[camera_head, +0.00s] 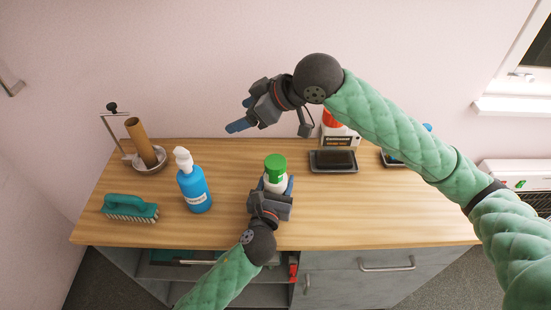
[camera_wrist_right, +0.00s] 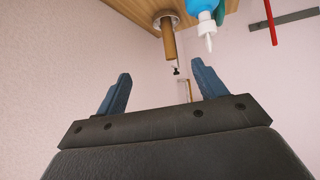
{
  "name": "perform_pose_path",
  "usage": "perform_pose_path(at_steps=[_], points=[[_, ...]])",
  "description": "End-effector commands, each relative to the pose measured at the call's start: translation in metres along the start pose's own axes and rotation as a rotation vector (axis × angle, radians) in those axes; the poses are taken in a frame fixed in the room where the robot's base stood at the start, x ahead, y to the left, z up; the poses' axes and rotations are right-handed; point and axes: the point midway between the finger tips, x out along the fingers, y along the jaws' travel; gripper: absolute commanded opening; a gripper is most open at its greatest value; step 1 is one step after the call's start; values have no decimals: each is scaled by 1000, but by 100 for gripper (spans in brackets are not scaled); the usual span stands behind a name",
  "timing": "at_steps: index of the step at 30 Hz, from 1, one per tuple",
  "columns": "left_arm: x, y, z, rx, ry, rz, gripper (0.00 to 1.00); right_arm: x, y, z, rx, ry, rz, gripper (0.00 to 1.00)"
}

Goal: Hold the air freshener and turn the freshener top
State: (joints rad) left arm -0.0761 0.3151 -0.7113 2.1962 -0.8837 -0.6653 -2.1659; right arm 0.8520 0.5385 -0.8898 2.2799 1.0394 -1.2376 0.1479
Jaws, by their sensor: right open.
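The air freshener (camera_head: 275,183) stands upright on the wooden counter, with a white body and a green top (camera_head: 275,164). My left gripper (camera_head: 276,184) is at its body, with one blue finger on each side, and looks shut on it below the green top. My right gripper (camera_head: 238,119) is up in the air, above and left of the freshener, pointing left and away from it. It is open and empty; its parted blue fingers also show in the right wrist view (camera_wrist_right: 162,82). The freshener is not in the right wrist view.
A blue pump bottle (camera_head: 194,190) stands left of the freshener. Further left are a teal brush (camera_head: 130,207) and a roll holder with a brown tube (camera_head: 140,140). A dark tray (camera_head: 333,168) and an orange-capped container (camera_head: 340,135) are behind right.

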Motion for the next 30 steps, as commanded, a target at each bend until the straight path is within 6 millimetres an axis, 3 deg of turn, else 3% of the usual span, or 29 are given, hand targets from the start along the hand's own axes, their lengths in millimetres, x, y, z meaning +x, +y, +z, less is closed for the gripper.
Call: perform_pose_path(at_steps=[17, 30], points=[[0, 0, 0, 0, 1, 0, 27, -8, -23, 12, -945, -330, -268, 70], [0, 0, -1, 0, 1, 0, 27, -39, -20, 30, -1579, -496, -651, 70]])
